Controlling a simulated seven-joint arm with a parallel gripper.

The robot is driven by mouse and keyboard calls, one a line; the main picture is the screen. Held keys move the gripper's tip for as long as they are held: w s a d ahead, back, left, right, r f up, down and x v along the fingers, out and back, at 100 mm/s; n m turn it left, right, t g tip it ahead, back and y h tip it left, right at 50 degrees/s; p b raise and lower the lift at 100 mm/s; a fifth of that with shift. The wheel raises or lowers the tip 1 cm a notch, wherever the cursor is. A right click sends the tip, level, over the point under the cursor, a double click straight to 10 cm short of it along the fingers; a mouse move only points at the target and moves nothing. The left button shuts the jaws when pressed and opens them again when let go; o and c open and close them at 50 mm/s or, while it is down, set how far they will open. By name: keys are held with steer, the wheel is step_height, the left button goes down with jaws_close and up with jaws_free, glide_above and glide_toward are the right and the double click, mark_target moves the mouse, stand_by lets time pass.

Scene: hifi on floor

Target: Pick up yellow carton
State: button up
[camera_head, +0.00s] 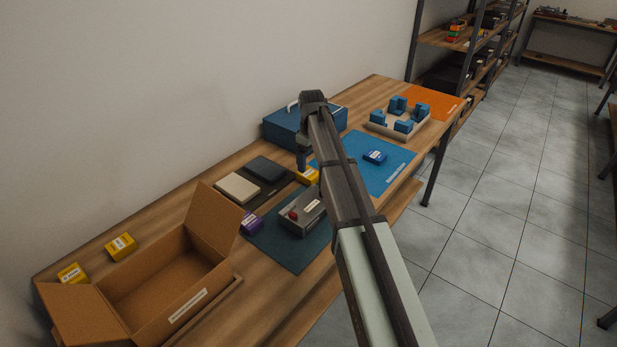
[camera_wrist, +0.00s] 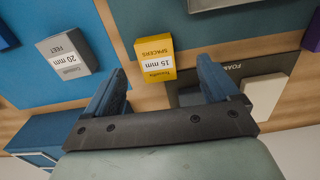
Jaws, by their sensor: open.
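A yellow carton (camera_wrist: 154,59) labelled 15 mm spacers lies between and beyond the fingertips of my gripper (camera_wrist: 158,80) in the wrist view. The fingers are apart and nothing is held. In the head view this yellow carton (camera_head: 308,175) lies beneath my gripper (camera_head: 303,160), between the dark foam mat and the blue mat, partly covered by my arm. Two more yellow cartons stand at the left of the table, one behind the open box (camera_head: 121,246) and one by its left flap (camera_head: 72,273).
An open cardboard box (camera_head: 140,314) stands at the front left.

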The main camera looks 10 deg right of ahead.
mark_target(311, 174)
steer(key=shift+w+f, duration=0.15)
steer(key=shift+f, duration=0.95)
steer(key=shift+w+f, duration=0.2)
steer(key=shift+f, duration=0.95)
steer(key=shift+w+f, duration=0.15)
steer(key=shift+f, duration=0.95)
steer(key=c, duration=1.2)
